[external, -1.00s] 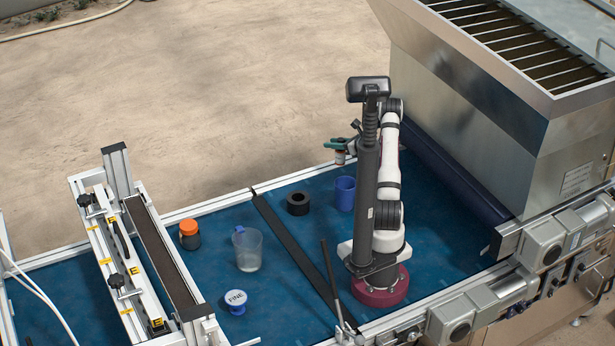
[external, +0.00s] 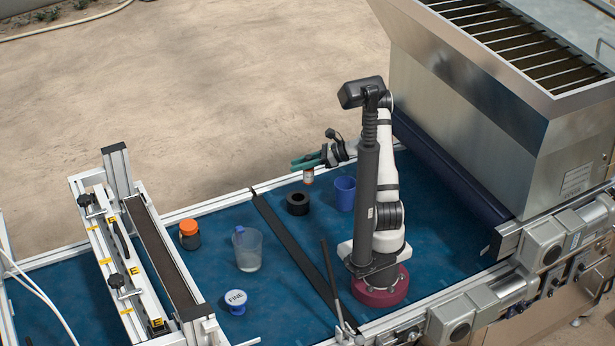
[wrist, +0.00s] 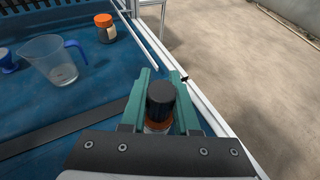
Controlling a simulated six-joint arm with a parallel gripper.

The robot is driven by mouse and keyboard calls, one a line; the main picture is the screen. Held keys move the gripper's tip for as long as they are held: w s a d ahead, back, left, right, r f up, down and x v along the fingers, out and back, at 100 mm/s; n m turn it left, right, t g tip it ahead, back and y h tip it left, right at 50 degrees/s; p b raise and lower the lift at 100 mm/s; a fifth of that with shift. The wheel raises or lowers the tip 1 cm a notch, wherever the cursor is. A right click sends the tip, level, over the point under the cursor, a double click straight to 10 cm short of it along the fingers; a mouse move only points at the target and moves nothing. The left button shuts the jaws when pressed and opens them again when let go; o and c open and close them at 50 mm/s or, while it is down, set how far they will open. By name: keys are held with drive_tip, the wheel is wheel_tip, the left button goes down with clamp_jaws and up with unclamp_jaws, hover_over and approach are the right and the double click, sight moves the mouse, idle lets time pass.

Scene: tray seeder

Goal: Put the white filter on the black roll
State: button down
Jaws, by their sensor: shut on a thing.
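My gripper (external: 306,162) is shut on the white filter (external: 309,178) and holds it in the air, behind and slightly right of the black roll in the external view. In the wrist view my gripper (wrist: 160,88) has its green fingers on both sides of the filter (wrist: 157,126), which shows a dark round top, an orange-brown band and a pale part. The black roll (external: 297,209) is a short ring with a hole in its top, standing upright on the blue surface. It is not visible in the wrist view.
A blue cup (external: 344,198) stands just right of the roll. A dark flat bar (external: 290,238) crosses the blue surface left of it. Further left are a clear jug (external: 249,257), an orange-lidded jar (external: 189,230) and a blue-and-white FINE piece (external: 236,306). A metal rail (external: 215,208) edges the surface.

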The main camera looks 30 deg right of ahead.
drive_tip(key=a+f, duration=0.1)
drive_tip(key=f, duration=0.1)
drive_tip(key=w+a+f, duration=0.1)
drive_tip(key=f, duration=0.1)
drive_tip(key=a+f, duration=0.1)
drive_tip(key=f, duration=0.1)
drive_tip(key=shift+w, duration=0.15)
drive_tip(key=shift+f, duration=0.2)
